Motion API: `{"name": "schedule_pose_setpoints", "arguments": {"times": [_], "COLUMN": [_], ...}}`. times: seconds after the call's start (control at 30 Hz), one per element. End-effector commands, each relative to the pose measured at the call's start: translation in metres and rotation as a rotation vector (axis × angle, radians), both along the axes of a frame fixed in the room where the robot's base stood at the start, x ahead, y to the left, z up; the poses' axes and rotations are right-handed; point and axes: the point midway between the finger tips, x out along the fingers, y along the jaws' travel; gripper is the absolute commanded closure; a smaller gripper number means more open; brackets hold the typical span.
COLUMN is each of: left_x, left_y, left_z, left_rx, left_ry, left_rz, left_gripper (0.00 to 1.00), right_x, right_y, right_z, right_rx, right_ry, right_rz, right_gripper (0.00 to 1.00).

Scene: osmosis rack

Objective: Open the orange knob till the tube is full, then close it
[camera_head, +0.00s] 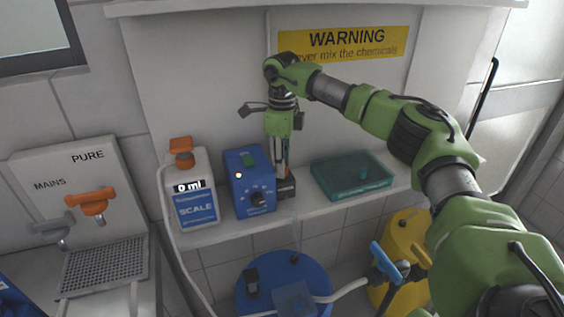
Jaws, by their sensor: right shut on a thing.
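An orange knob (91,201) is on the tap under the label PURE on the white panel at the left. Another orange knob (181,146) tops the white scale bottle (193,205), whose display reads 0 ml. My right gripper (284,183) points down at the shelf, just right of the blue box with a dial (249,182). It is shut on a small dark thing (286,188) that its fingers mostly hide; I cannot tell what it is. I cannot make out the tube for certain. My left gripper is not in view.
A teal tray (352,192) lies on the shelf right of my gripper. Below are a blue drum (310,273) and a yellow container (402,235) with a blue-handled valve (385,262) and white hose. A grey MAINS tap (52,226) and drain grate (103,264) are left.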

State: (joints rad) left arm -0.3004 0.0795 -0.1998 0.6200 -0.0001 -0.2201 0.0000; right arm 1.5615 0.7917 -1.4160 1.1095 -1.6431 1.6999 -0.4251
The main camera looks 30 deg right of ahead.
Motion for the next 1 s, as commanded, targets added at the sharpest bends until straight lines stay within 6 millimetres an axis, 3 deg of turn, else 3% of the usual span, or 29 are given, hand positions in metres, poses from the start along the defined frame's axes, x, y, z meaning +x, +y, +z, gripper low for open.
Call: {"name": "schedule_pose_setpoints", "arguments": {"times": [0.3,0.83,0.87,1.0], "left_x": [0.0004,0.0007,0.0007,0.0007], "left_y": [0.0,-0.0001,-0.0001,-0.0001], "left_z": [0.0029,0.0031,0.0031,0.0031], "left_rx": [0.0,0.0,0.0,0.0], "left_ry": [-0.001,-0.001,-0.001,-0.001], "left_rz": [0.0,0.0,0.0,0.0], "left_gripper": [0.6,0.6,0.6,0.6], "right_x": [-0.0006,-0.0006,-0.0006,-0.0006], "right_y": [-0.0002,-0.0002,-0.0002,-0.0001], "right_z": [-0.0005,-0.0009,-0.0009,-0.0008], "right_rx": [-0.001,-0.001,-0.001,-0.001], "right_ry": [0.003,0.003,0.003,0.002], "right_rz": [-0.115,-0.135,-0.135,-0.135], "right_gripper": [0.98,0.98,0.72,0.7]}}
